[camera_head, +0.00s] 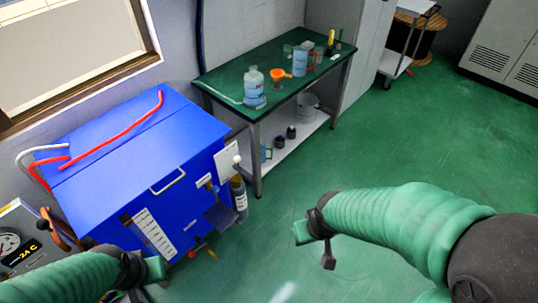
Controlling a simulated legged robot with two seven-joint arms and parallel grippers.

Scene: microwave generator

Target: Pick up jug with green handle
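The green-topped table (225,77) stands at the back middle with several containers on it. A light blue jug (299,63) with a red handle stands toward its right part. A small clear greenish container (287,51) stands behind it; I cannot tell whether it has a green handle. My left gripper (154,270) is low at the left, in front of the blue box. My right gripper (303,233) is over the floor, in front of the table and well apart from the containers. Both grippers are too small and turned away to tell whether they are open.
A blue box machine (130,150) with red hoses fills the left. A bottle (254,90) and an orange funnel (279,75) stand on the table; a white bucket (308,104) is on its lower shelf. Green floor (420,140) is clear at the right.

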